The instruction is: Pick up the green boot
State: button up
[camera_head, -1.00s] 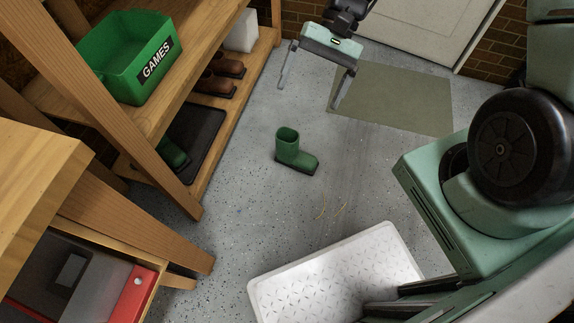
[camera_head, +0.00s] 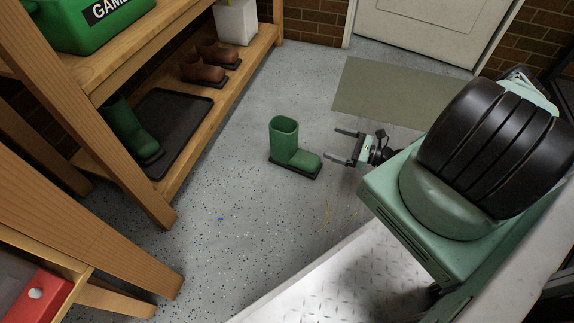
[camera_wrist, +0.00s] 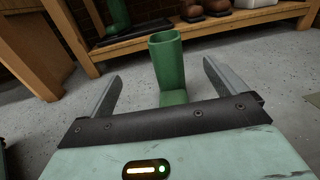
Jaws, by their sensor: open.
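The green boot (camera_head: 293,150) stands upright on the grey floor in the head view, its toe pointing right. My gripper (camera_head: 340,145) is low, just to the right of the boot, with its two fingers pointing left toward it. The fingers are open and empty. In the wrist view the boot (camera_wrist: 168,65) stands ahead, between the lines of the two fingers of my gripper (camera_wrist: 162,85). Its lower front is partly hidden behind the gripper body.
A wooden shelf (camera_head: 215,95) at left holds brown shoes (camera_head: 209,62), a dark tray (camera_head: 182,125), a white box (camera_head: 236,22) and a green bin (camera_head: 75,28). A mat (camera_head: 385,92) lies before the door. Floor around the boot is clear.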

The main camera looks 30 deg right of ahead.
jog(key=f, duration=0.2)
jog(key=m+b, duration=0.1)
jog(key=b, duration=0.4)
send_near(297, 131)
jog(key=shift+t+h, duration=0.3)
jog(key=shift+t, duration=0.1)
jog(key=x, duration=0.4)
jog(key=f+x, duration=0.1)
jog(key=x, duration=0.1)
jog(key=shift+a, duration=0.25)
jog(key=shift+w+a+r, duration=0.15)
jog(key=shift+w+a, duration=0.1)
jog(key=shift+w, duration=0.25)
jog(key=b+x, duration=0.4)
jog(key=shift+w+a, duration=0.15)
jog(key=shift+a, duration=0.1)
jog(key=shift+w+a+r, duration=0.15)
jog(key=shift+w, duration=0.1)
jog(key=shift+c, duration=0.3)
jog(key=c, duration=1.6)
